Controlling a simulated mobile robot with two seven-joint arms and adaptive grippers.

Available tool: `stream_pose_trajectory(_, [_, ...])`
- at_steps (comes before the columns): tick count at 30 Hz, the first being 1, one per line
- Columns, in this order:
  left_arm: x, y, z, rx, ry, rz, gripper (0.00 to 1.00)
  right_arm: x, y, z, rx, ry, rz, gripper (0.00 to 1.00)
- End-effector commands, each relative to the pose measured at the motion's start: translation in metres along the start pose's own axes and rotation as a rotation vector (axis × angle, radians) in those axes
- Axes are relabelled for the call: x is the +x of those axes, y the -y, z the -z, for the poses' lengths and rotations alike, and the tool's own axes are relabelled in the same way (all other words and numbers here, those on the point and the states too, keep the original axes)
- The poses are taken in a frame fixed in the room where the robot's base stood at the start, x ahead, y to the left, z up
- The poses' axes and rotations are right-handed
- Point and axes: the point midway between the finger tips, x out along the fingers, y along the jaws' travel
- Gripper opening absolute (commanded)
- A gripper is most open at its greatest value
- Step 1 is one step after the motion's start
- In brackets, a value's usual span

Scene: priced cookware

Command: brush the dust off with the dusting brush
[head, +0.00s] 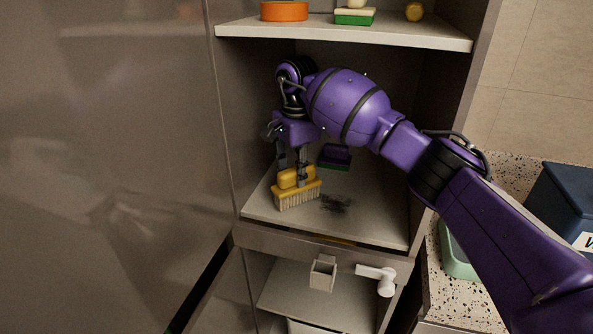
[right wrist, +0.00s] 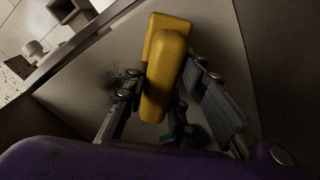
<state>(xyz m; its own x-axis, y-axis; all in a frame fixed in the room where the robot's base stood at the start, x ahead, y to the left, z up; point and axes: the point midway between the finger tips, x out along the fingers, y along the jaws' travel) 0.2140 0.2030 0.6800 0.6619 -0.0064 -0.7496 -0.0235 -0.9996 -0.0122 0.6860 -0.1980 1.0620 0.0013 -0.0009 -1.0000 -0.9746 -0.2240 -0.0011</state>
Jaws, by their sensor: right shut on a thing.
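My right gripper (head: 292,168) is shut on the yellow handle of the dusting brush (head: 296,186). The brush is upright with its pale bristles down, at or just above the middle shelf (head: 380,220); I cannot tell if they touch. A dark patch of dust (head: 335,204) lies on the shelf just right of the brush. In the right wrist view the yellow handle (right wrist: 166,75) sits between the fingers, with the dust (right wrist: 112,82) to its left. My left gripper is not in view.
A purple and green sponge-like block (head: 335,156) stands behind the dust. The upper shelf (head: 400,38) holds an orange round dish (head: 284,11) and small items. The lower shelf holds a small square cup (head: 322,274) and a white object (head: 378,278). Cabinet sides hem in the shelf.

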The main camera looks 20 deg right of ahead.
Motion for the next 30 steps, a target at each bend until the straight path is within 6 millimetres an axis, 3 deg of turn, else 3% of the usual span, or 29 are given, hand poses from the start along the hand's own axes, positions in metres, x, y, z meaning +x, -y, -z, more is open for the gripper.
stream_pose_trajectory(20, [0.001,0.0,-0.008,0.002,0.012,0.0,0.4,0.013,0.0,0.0,0.0,-0.001,0.0,0.04])
stream_pose_trajectory(30, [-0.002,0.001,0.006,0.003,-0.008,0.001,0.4,0.009,-0.012,0.012,0.002,-0.002,0.002,0.04])
